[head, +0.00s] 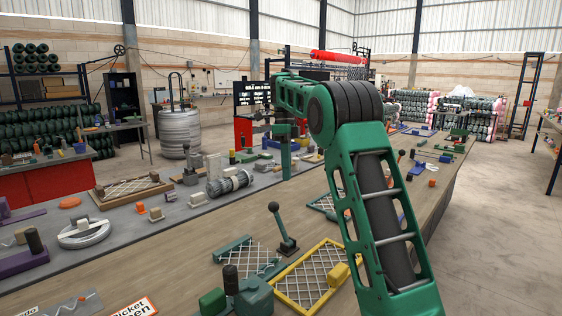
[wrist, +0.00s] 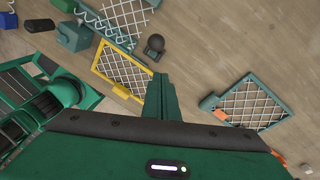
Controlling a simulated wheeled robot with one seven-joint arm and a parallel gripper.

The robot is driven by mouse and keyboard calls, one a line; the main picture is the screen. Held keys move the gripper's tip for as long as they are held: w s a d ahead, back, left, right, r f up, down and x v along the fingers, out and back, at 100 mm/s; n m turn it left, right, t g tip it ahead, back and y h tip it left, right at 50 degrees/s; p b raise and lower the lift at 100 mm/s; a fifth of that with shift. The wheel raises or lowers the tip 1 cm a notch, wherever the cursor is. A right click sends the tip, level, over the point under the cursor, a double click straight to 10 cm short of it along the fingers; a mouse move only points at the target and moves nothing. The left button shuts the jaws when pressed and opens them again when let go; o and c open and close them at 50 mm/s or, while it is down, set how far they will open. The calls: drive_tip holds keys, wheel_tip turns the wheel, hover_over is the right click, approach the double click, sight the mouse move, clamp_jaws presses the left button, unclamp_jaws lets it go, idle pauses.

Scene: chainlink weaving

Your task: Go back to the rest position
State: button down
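My gripper (head: 286,175) hangs pointing down from my green arm, above the long workbench (head: 205,262). In the wrist view, its green fingers (wrist: 161,84) show as one narrow shape, so I cannot tell whether they are open or shut. I see nothing held at the tips. Below it, a yellow frame with wire mesh (head: 297,303) lies on the bench, and it also shows in the wrist view (wrist: 110,82). A lever with a dark ball knob (head: 274,207) stands beside that frame.
A teal mesh frame (wrist: 224,116) lies right of the fingers in the wrist view. Another teal frame (head: 266,272) and a dark green block (head: 212,302) are at the bench's front. A grey motor-like cylinder (head: 229,183) lies farther back. Bare wood shows between them.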

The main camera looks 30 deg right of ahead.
drive_tip(key=shift+w+r, duration=0.3)
drive_tip(key=shift+r, duration=0.35)
drive_tip(key=shift+w+r, duration=0.35)
drive_tip(key=shift+r, duration=0.25)
drive_tip(key=shift+w+r, duration=0.3)
drive_tip(key=shift+r, duration=0.35)
drive_tip(key=s+d+f+n+t, duration=0.15)
drive_tip(key=s+n, duration=0.35)
drive_tip(key=s, duration=0.7)
drive_tip(key=s+d+f+n, duration=0.25)
drive_tip(key=s+n, duration=0.35)
drive_tip(key=s, duration=0.6)
drive_tip(key=s+a+f+n, duration=0.2)
drive_tip(key=s+f+n, duration=0.2)
drive_tip(key=s+f, duration=0.3)
drive_tip(key=s+a+f+n, duration=0.3)
drive_tip(key=s+f+n, duration=0.2)
drive_tip(key=s, duration=1)
drive_tip(key=shift+s+f+t, duration=0.3)
drive_tip(key=shift+f+t, duration=0.15)
drive_tip(key=shift+f, duration=0.45)
drive_tip(key=shift+a, duration=0.1)
